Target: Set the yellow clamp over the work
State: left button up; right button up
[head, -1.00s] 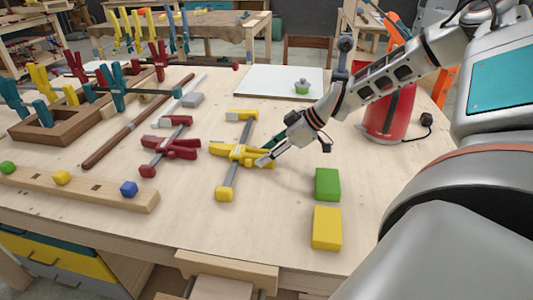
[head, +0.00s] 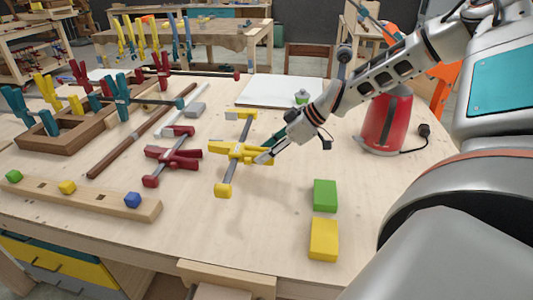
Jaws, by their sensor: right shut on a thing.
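The yellow clamp (head: 226,170), with a grey bar, is in the middle of the head view. My right gripper (head: 266,155) is shut on its yellow body from the right. The clamp seems a little above the table, with a soft shadow below it. A brown wooden frame (head: 48,143), which may be the work, lies at the left with teal, red and yellow clamps around it. My left gripper is not in view.
A red clamp (head: 172,156) and a long brown bar (head: 128,144) lie left of the yellow clamp. Green (head: 325,194) and yellow (head: 324,239) blocks lie at the front right. The front middle is bare.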

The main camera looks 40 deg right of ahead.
jog(key=shift+f+b, duration=0.3)
jog(key=shift+f, duration=0.2)
notch_tip(320, 180, down, 4)
jog(key=shift+f+b, duration=0.1)
jog(key=shift+b, duration=0.95)
jog(key=p+v, duration=0.3)
jog(key=shift+r+p, duration=0.35)
jog(key=shift+r, duration=0.1)
grip_shut()
jog(key=shift+s+d+r+p, duration=0.3)
jog(key=shift+r+p, duration=0.15)
jog(key=shift+p, duration=0.2)
jog(key=shift+s+d+r+p, duration=0.15)
jog(key=shift+s+d+p, duration=0.05)
jog(key=shift+s+p, duration=0.2)
